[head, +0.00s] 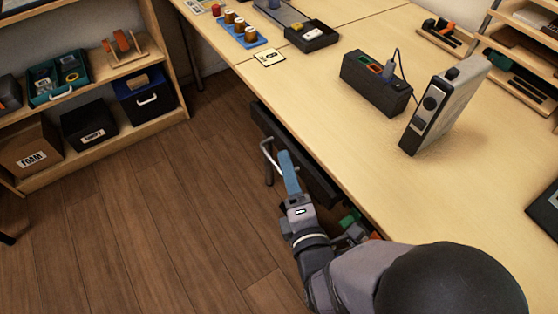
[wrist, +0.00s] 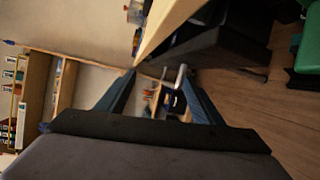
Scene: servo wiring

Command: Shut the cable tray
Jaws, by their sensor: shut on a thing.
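The cable tray (head: 318,178) is a dark drawer under the front edge of the workbench. It sticks out a little past the tabletop and also shows in the wrist view (wrist: 215,48). Its pale metal handle (head: 268,154) stands out on the floor side. My gripper (head: 284,158) is at the handle with its blue-grey fingers and is shut on it. In the wrist view the handle (wrist: 181,75) lies between the fingertips, close to the right one. The inside of the tray is mostly hidden.
The workbench (head: 310,95) carries a dark box with coloured slots (head: 376,85) and a tilted grey device (head: 440,105). A shelf (head: 95,142) with bins stands at left. A green thing (head: 349,220) is beside my arm below the bench edge. The wooden floor (head: 150,215) is open.

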